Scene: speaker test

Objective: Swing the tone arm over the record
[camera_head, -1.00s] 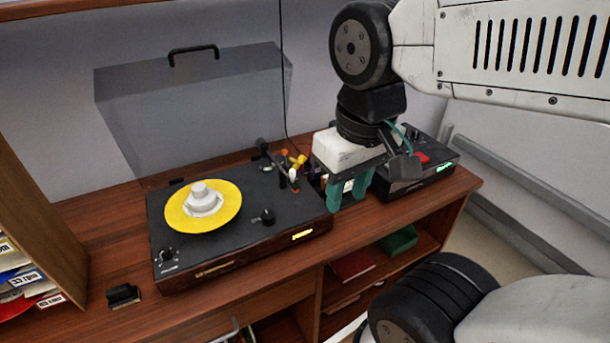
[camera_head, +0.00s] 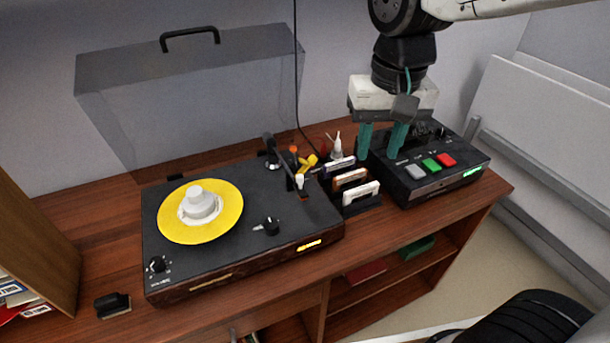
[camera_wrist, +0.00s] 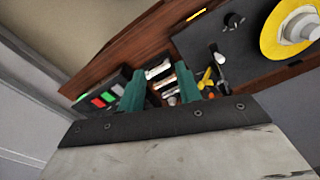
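A black turntable (camera_head: 240,235) stands on the wooden cabinet, with a yellow record (camera_head: 172,222) on its platter and a white weight on the record's middle. The dark tone arm (camera_head: 284,163) lies along the turntable's right side, clear of the record. The record also shows at the upper right of the wrist view (camera_wrist: 271,37). My gripper (camera_head: 379,153) hangs with its teal fingers pointing down, to the right of the tone arm and above the area between the cartridges and the button box. Its fingers are apart with nothing held between them.
A grey clear lid (camera_head: 200,100) stands raised behind the turntable. Small cartridges (camera_head: 360,193) stand in a rack right of it, with a white-tipped bottle (camera_head: 336,148) behind. A black button box (camera_head: 425,175) is at the right. A small black block (camera_head: 112,304) lies front left.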

